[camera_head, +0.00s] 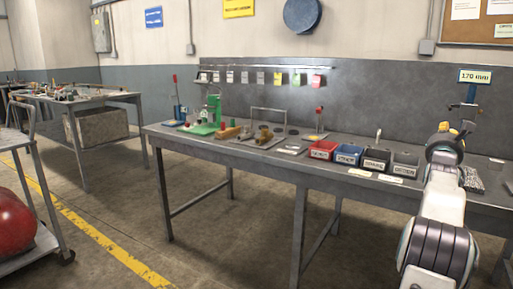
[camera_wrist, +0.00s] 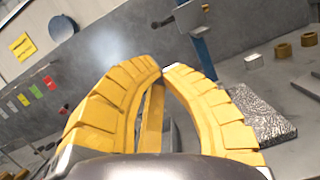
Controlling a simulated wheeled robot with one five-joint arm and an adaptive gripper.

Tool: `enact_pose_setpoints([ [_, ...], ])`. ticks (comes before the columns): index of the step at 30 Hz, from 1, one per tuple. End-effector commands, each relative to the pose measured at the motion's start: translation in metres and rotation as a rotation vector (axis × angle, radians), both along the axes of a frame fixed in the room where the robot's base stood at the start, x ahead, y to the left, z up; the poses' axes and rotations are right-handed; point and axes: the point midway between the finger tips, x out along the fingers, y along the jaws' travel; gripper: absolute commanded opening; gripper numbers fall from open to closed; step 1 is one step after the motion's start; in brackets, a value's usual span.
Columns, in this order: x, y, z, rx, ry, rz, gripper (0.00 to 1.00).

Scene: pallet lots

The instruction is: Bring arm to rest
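My arm rises at the right of the head view, in front of the long grey workbench (camera_head: 240,154). My gripper (camera_wrist: 162,70) has two ribbed yellow fingers. Their tips come together in the wrist view, and I see nothing held between them. In the head view, the gripper end is partly hidden by my own wrist, with a bit of yellow showing. The gripper is above the bench's right part, apart from the things on it.
Red (camera_head: 322,150), blue (camera_head: 348,155), black (camera_head: 376,160) and grey (camera_head: 404,163) bins stand along the bench, left of my arm. A silvery textured block (camera_wrist: 262,112) and brassy rings (camera_wrist: 283,50) lie near my gripper. A blue post (camera_wrist: 203,55) stands behind it.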

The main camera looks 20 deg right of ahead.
Motion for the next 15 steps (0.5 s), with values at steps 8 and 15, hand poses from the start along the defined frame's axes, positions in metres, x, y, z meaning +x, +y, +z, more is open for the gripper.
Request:
enact_pose_setpoints([
  [8, 0.017, 0.019, 0.014, 0.075, -0.047, 0.051, 0.00],
  [15, 0.075, 0.115, 0.050, 0.474, -0.251, 0.232, 0.00],
])
